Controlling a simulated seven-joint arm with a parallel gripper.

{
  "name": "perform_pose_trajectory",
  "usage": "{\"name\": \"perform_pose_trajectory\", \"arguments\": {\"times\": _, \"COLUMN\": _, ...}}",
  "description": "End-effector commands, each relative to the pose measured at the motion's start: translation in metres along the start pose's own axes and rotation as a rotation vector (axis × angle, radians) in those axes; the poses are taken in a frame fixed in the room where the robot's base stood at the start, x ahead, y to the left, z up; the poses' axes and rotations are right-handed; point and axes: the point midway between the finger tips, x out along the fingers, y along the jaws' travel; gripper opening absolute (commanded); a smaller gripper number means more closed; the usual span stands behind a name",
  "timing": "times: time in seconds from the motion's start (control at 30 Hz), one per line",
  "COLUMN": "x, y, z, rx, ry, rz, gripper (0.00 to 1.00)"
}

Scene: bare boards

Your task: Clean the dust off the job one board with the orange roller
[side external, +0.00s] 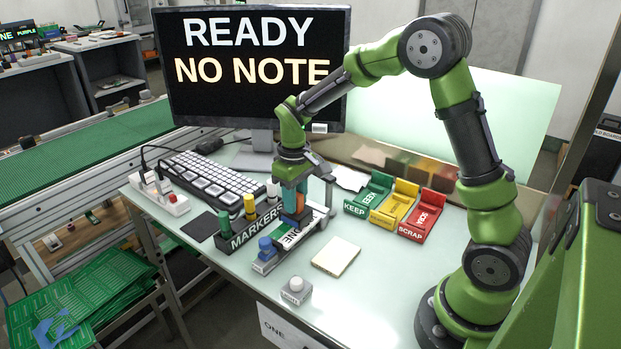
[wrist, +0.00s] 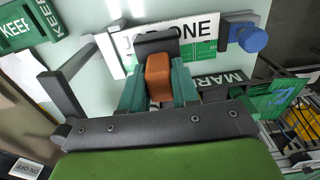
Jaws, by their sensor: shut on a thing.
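My gripper (side external: 294,198) is shut on the orange roller (wrist: 159,77), whose orange handle sits between the teal fingers in the wrist view. A dark part (wrist: 157,42) shows just beyond the handle. In the side view my gripper is low over the job one board (side external: 288,238), a white label and green board in a grey holder with a blue knob (side external: 265,243). The board also shows in the wrist view (wrist: 205,30), partly hidden by the roller and fingers. I cannot tell whether the roller touches the board, and no dust can be made out.
A black marker holder (side external: 240,238) stands close to the left of the board. Green, yellow and red (side external: 425,215) trays stand to the right. A notepad (side external: 336,257) and a grey button box (side external: 296,290) lie in front. The monitor (side external: 255,70) reads "READY NO NOTE".

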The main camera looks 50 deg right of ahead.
Motion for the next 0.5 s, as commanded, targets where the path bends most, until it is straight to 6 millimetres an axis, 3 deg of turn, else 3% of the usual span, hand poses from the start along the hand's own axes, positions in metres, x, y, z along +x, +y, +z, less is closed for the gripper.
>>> {"name": "perform_pose_trajectory", "arguments": {"times": 0.5, "x": 0.0, "y": 0.026, "z": 0.0, "rx": 0.002, "ry": 0.0, "rz": 0.0, "gripper": 0.06}}
